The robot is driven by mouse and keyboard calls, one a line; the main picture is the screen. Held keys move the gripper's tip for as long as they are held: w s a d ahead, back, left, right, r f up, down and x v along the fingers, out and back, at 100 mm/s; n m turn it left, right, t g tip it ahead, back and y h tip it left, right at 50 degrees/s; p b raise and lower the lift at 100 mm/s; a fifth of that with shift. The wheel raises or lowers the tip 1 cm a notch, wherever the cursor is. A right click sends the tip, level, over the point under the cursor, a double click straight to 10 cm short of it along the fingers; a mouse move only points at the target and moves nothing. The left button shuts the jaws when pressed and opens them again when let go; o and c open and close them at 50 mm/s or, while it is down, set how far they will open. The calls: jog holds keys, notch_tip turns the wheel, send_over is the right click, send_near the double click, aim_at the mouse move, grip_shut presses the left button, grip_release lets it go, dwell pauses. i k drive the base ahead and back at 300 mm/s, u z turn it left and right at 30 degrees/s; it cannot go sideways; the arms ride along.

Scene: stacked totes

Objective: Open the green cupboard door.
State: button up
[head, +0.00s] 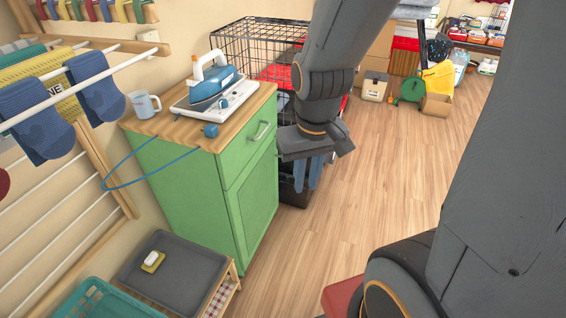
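The green cupboard (185,190) stands left of centre in the head view, with a wooden top. Its front faces right and has a drawer with a pale bar handle (261,131) above the green door (252,203). The door looks shut, flush with the front. I cannot make out a handle on the door. My gripper (314,176) hangs pointing down, to the right of the cupboard front and apart from it in the picture.
A blue iron (213,85) and a mug (144,104) stand on the cupboard top; a blue cord loops over its side. A black wire crate (262,45) is behind. A grey tray (185,285) on a low stand is in front.

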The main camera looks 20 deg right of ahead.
aim_at(252, 200)
jog(key=z, duration=0.8)
jog(key=i, duration=0.8)
jog(key=u, duration=0.2)
